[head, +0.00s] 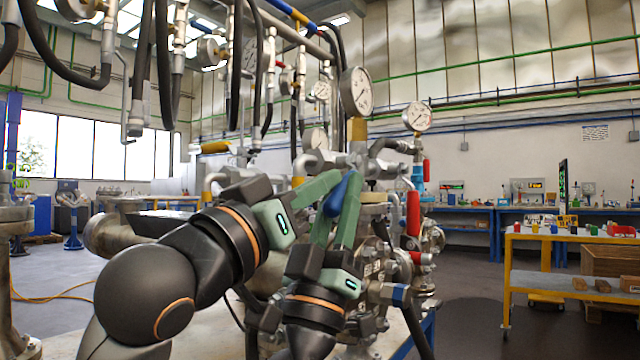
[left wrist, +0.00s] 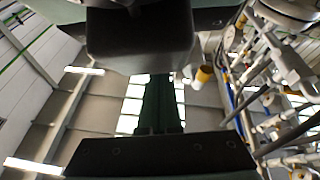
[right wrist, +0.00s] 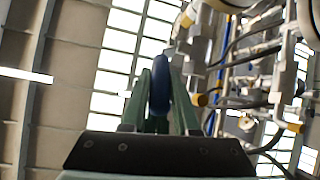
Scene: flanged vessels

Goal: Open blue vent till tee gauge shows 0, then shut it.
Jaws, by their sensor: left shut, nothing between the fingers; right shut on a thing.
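The blue vent handle (head: 338,195) shows in the head view between the green fingers of my right gripper (head: 340,205), which is shut on it. In the right wrist view the blue handle (right wrist: 160,88) stands upright between the fingers. My left gripper (head: 320,186) is shut and empty, its fingertips close beside the blue handle. In the left wrist view its green fingers (left wrist: 160,105) are together. A large dial gauge (head: 356,92) stands above a brass fitting (head: 357,130) behind the grippers; another gauge (head: 417,116) is to its right. I cannot tell which is the tee gauge, and the needles are too small to read.
Red handles (head: 413,213) and flanged pipework (head: 380,260) crowd the right of my grippers. Black hoses (head: 165,70) and more gauges hang at upper left. A yellow cart (head: 570,238) stands at right, with open floor before it.

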